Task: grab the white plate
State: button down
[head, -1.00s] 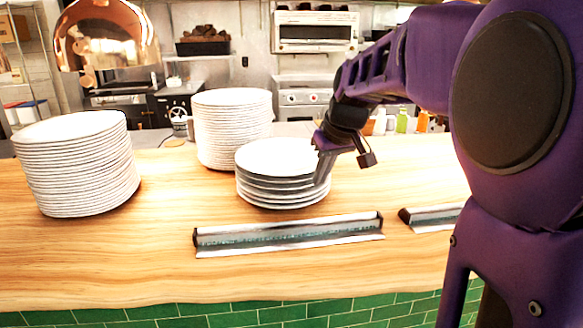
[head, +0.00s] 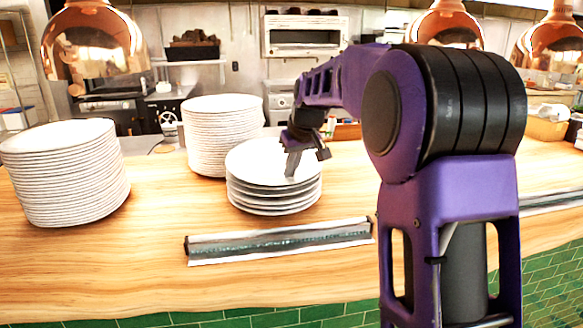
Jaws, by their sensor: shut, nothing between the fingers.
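A short stack of white plates (head: 275,200) stands on the wooden counter near the middle of the head view. Its top white plate (head: 250,163) looks slightly tilted and set apart from the plates below. My gripper (head: 291,172) reaches in from the right, its fingers pointing down over the right part of this top plate. The gripper is shut and empty. Whether the fingertips touch the plate I cannot tell.
A taller plate stack (head: 215,135) stands just behind, and another (head: 65,175) at the left. A metal ticket rail (head: 280,241) lies in front on the counter (head: 110,265). Copper lamps (head: 95,45) hang above. Counter between the left and middle stacks is clear.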

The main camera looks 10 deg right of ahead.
jog(key=shift+s+f, duration=0.1)
jog(key=shift+f, duration=0.2)
jog(key=shift+s+d+f+b, duration=0.1)
jog(key=shift+s+d+b, duration=0.05)
jog(key=shift+s+b, duration=0.25)
jog(key=s, duration=0.2)
jog(key=s+d+b, duration=0.1)
jog(key=s, duration=0.1)
jog(key=shift+b, duration=0.3)
jog(key=shift+s+d, duration=0.1)
jog(key=shift+s, duration=0.05)
jog(key=shift+r+p, duration=0.7)
jog(key=shift+r, duration=0.35)
